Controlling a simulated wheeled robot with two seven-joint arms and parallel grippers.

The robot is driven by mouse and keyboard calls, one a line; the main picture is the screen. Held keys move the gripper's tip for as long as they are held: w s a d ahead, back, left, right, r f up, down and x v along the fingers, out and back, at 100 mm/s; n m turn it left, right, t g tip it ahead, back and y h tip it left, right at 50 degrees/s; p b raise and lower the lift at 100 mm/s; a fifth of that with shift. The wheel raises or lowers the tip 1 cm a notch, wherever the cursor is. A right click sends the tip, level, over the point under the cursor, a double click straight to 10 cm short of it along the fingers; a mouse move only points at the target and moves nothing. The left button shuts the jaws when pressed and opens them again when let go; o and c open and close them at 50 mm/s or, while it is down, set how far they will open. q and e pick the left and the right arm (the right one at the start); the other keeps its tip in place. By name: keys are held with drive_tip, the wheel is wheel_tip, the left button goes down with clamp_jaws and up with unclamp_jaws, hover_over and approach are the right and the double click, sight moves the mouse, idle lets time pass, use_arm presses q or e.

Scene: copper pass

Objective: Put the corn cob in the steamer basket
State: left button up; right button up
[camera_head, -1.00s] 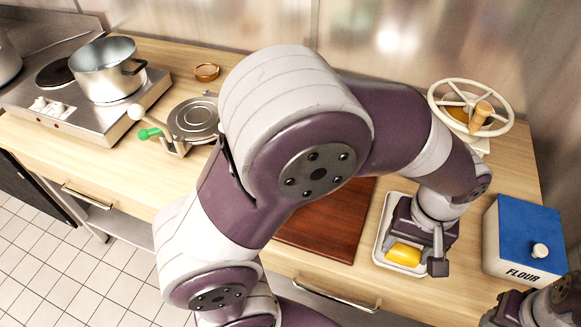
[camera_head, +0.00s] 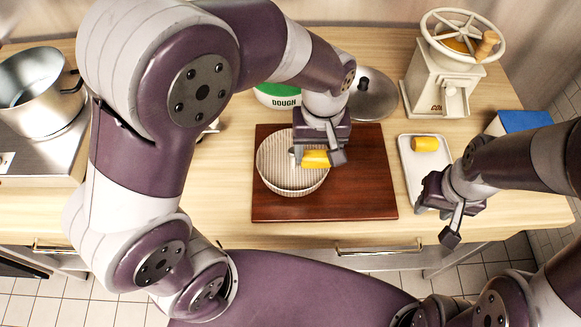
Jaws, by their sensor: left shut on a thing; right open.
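My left gripper (camera_head: 318,158) is shut on a yellow corn cob (camera_head: 315,159). It holds the cob over the right part of a round, pale, ribbed steamer basket (camera_head: 266,180). From this view I cannot tell whether the cob touches the basket. The gripper and cob hide part of the basket's right side. A second yellow corn piece (camera_head: 425,144) lies in a white tray (camera_head: 419,171) to the right. My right gripper (camera_head: 436,222) is open and empty near the counter's front edge, below the tray in the picture.
The basket stands on a dark red-brown board (camera_head: 367,185). Behind are a green-and-white DOUGH container (camera_head: 280,97), a grey lid (camera_head: 374,95) and a white hand mill (camera_head: 440,78). A blue-topped box (camera_head: 518,121) is at right, a steel pot (camera_head: 40,95) at left.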

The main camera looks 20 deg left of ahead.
use_arm(q)
drive_tip(key=a+f, duration=0.1)
drive_tip(key=s+a, duration=0.1)
drive_tip(key=a+f, duration=0.1)
drive_tip(key=a, duration=0.1)
drive_tip(key=shift+s+f, duration=0.35)
wheel_tip(320, 180, down, 4)
drive_tip(key=shift+r, duration=0.1)
drive_tip(key=o, duration=0.8)
drive_tip(key=shift+d, duration=0.1)
drive_tip(key=shift+c, duration=0.2)
